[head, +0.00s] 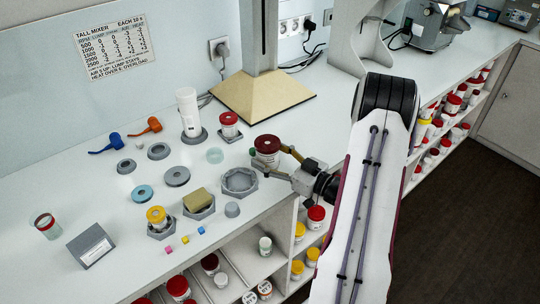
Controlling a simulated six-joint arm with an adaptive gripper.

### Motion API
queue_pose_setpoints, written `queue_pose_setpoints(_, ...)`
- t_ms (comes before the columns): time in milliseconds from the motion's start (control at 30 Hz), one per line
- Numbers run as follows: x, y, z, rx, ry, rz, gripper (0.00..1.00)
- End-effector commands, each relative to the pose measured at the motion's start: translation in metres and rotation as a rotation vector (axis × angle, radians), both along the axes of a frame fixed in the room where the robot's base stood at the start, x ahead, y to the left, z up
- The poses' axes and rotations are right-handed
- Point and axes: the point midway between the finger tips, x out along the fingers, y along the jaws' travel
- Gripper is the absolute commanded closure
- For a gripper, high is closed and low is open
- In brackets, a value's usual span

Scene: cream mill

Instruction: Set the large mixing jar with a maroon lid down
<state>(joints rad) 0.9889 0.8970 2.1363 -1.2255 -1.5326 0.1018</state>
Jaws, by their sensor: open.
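The large mixing jar with a maroon lid (267,143) is upright at the counter's middle, behind and to the right of an empty grey octagonal holder (240,181). It looks to be on the white counter, but its base is partly hidden by a finger. My gripper (269,158) reaches in from the right, low over the counter. Its fingers are open, one on the near side of the jar and one on the right side. Whether a finger touches the jar cannot be told.
A smaller red-lidded jar (229,124) and a tall white bottle (188,111) stand behind. A yellow-lidded jar (157,216) and a sponge-like block (197,200) sit in grey holders. A mixer column (262,92) rises at the back. Shelves of jars lie below the front edge.

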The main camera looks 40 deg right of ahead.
Motion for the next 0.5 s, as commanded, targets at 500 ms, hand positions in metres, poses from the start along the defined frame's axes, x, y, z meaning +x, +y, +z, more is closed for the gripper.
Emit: queue_pose_setpoints(500, -0.024, -0.007, 0.003, 0.001, 0.0, -0.004, 0.37)
